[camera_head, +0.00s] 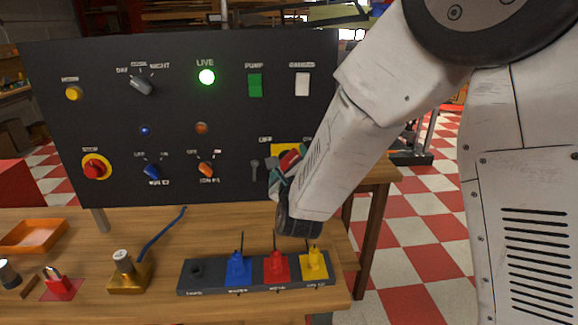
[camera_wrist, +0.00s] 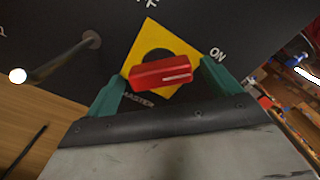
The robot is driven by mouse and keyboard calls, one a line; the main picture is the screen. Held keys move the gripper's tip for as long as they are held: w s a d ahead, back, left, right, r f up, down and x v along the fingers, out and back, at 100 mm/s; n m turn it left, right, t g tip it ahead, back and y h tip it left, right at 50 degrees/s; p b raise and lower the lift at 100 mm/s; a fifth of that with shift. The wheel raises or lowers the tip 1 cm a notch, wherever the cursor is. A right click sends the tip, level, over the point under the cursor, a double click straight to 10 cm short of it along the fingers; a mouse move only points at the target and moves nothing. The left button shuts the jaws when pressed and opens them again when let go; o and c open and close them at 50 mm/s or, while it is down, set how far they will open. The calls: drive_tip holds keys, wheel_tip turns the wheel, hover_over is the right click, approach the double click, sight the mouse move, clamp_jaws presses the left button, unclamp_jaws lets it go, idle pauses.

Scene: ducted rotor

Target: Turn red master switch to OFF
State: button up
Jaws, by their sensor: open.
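The red master switch (camera_wrist: 162,72) is a red bar handle on a yellow plate (camera_wrist: 152,38) with a dark round hub, labelled MASTER, with ON printed at one side. In the head view the red handle (camera_head: 290,160) is mostly hidden behind my gripper (camera_head: 285,172), at the panel's lower right. In the wrist view my gripper (camera_wrist: 165,88) is open, its green fingers on either side of the handle's two ends. I cannot tell whether the fingers touch it. The LIVE lamp (camera_head: 207,77) glows green.
Below stand a socket strip (camera_head: 207,284) with coloured plugs, a brass padlock-like block (camera_head: 130,278) and an orange tray (camera_head: 32,237).

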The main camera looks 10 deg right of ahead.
drive_tip(key=c, duration=1)
drive_tip(key=shift+n, duration=0.3)
drive_tip(key=n, duration=0.3)
drive_tip(key=shift+n, duration=0.4)
drive_tip(key=n, duration=0.9)
drive_tip(key=shift+n, duration=2.3)
drive_tip(key=shift+o, duration=0.2)
drive_tip(key=shift+f, duration=0.1)
